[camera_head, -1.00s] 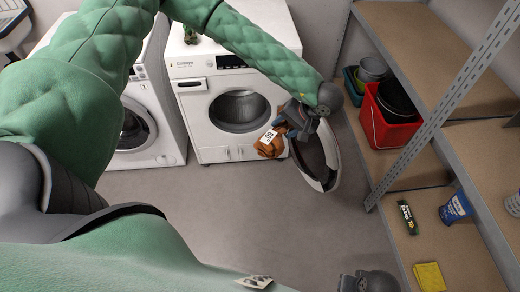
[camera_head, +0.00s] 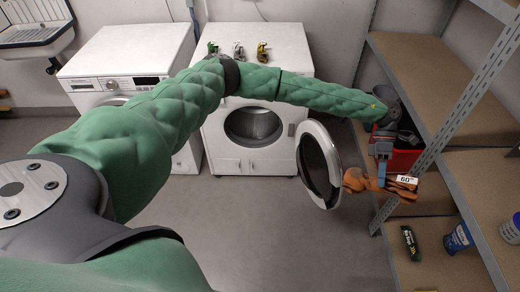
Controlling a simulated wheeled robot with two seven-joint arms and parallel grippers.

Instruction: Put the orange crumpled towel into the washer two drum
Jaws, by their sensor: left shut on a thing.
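The orange crumpled towel (camera_head: 362,181) hangs from my left gripper (camera_head: 381,172), which is shut on it, to the right of the open washer door (camera_head: 320,165). The towel is beside the door's outer edge; I cannot tell whether they touch. The right-hand front-loading washer (camera_head: 275,122) has its round door swung open to the right, and its drum (camera_head: 252,125) shows as an open, dark round hole. My right gripper is not in view.
A second washer (camera_head: 125,60) stands at the left, partly behind my left arm. Several small objects (camera_head: 238,50) stand on the right-hand washer. Floor in front is clear.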

